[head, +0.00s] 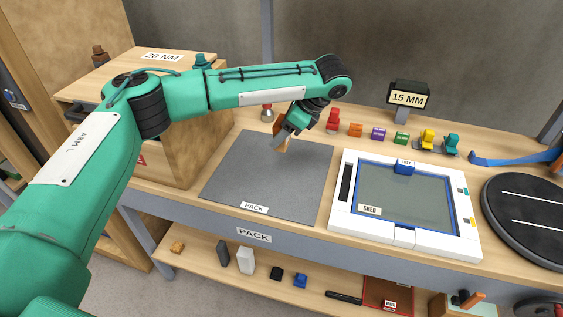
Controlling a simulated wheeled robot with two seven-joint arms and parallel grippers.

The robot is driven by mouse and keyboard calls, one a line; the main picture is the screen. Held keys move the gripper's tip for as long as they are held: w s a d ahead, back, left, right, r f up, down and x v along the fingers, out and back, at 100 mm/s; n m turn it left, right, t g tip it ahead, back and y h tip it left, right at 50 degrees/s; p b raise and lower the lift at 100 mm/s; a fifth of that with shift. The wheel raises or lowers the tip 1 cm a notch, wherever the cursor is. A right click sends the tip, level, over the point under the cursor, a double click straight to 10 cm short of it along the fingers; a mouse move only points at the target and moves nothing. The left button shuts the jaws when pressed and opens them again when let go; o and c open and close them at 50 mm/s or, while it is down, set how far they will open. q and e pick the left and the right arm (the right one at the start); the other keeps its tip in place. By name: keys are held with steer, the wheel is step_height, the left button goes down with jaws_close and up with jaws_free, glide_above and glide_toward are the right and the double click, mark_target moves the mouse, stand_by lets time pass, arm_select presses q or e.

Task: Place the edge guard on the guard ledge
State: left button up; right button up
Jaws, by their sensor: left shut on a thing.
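My left gripper (281,141) points down over the back part of the grey PACK mat (235,183). It is shut on a small tan-brown piece, which I take to be the edge guard (282,148). The fingers and wrist hide part of this piece. I cannot tell whether it touches the mat or hangs just above it. No ledge is marked as the guard ledge, so I cannot tell which surface it is. My right gripper is not in view.
A white frame with a blue-edged glass panel (400,195) lies right of the mat. Several coloured clamp-like blocks (378,134) line the back edge near a 15 MM sign (408,98). A wooden box (180,150) stands left. A black turntable (525,215) is at right.

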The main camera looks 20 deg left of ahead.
arm_select(q)
step_height(320, 180, down, 9)
steer(key=shift+f, duration=0.2)
stand_by(0.3)
steer(key=shift+f, duration=0.1)
steer(key=o, duration=1)
